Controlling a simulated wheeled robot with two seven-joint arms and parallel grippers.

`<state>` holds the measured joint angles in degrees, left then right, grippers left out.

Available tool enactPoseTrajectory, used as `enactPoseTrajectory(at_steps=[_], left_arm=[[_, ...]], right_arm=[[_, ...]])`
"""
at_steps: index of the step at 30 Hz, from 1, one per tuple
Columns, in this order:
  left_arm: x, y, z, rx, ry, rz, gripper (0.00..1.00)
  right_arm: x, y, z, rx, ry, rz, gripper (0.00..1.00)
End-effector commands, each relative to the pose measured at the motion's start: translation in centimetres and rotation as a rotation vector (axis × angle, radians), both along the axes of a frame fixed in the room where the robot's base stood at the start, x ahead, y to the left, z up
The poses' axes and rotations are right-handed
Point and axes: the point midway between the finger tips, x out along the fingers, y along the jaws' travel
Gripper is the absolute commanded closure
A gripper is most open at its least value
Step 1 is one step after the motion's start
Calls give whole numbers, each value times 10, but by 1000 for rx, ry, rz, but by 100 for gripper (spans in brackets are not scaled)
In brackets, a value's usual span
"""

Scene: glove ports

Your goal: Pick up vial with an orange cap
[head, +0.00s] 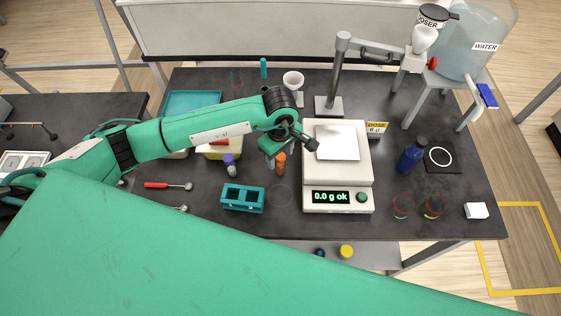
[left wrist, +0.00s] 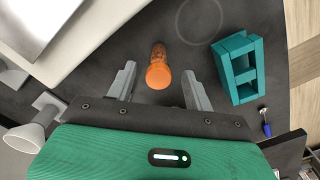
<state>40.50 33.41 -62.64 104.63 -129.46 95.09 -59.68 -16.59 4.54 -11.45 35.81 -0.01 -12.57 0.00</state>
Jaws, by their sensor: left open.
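The vial with an orange cap (head: 281,158) stands on the dark bench, just left of the balance. My left gripper (head: 274,157) is over the bench beside the vial. In the left wrist view its two grey fingers (left wrist: 160,74) are spread wide, with the orange cap between their tips in the picture. Clear gaps show on both sides. I cannot tell how far above the vial the fingertips are. My right gripper is not in view.
A teal rack (head: 242,197) stands left of and nearer than the vial; the rack also shows in the left wrist view (left wrist: 237,70). The white balance (head: 337,167) is close on the right. A purple-capped vial (head: 230,164) stands to the left. A white funnel cup (head: 293,82) is behind.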

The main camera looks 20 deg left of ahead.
Motion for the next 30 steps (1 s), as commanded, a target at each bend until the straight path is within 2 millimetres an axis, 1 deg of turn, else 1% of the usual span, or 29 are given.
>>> enactPoseTrajectory(at_steps=[1, 5, 6, 9, 12, 18, 20, 21, 25, 26, 30], left_arm=[[-1, 0, -1, 1, 5, 1, 48], [1, 0, -15, 2, 5, 2, 48], [1, -1, -22, 0, 4, 2, 48], [1, -1, -33, 0, 2, 1, 48], [2, 0, -39, 1, 2, 1, 48], [2, 0, -39, 1, 0, 0, 48], [2, 0, -39, 0, 1, 0, 59], [2, 0, -39, 1, 0, 0, 67], [2, 0, -39, 0, 1, 0, 93], [2, 0, -39, 0, 1, 0, 96], [2, 0, -39, 0, 0, 0, 96]], right_arm=[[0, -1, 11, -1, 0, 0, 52], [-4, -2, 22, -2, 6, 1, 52], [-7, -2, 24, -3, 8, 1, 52], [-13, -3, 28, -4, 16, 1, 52], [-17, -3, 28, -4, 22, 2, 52], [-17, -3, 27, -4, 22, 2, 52], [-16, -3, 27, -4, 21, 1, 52], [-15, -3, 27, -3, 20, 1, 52], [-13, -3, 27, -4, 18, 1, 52], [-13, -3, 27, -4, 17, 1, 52], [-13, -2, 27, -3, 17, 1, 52]])
